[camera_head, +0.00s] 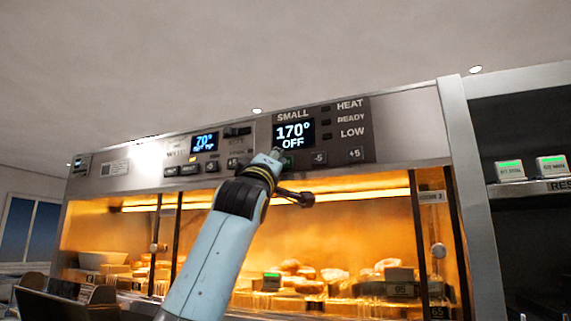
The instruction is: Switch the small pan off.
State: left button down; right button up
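The small pan's control panel (345,115) is the dark panel labelled SMALL, right of the middle on the front of the range. Its display (293,134) reads 170° and OFF. A green-marked button (289,161) sits under the display, partly hidden by my gripper. My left arm rises from the bottom, and its gripper (273,154) is at the panel's lower left edge, close to that button. The fingers look shut into one narrow tip. I cannot tell whether the tip touches the panel. My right gripper is not in view.
Buttons marked -5 (319,158) and +5 (355,154) lie right of the gripper. A second panel with a display (204,142) reading 70° is at the left. Below is a lit glass-fronted cabinet (345,230) with food. A dark shelf (520,190) stands at the right.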

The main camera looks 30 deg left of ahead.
pick_arm(q)
jog(key=shift+s, duration=0.35)
jog(key=shift+s+d, duration=0.2)
jog(key=shift+s, duration=2.75)
jog(key=shift+f, duration=0.1)
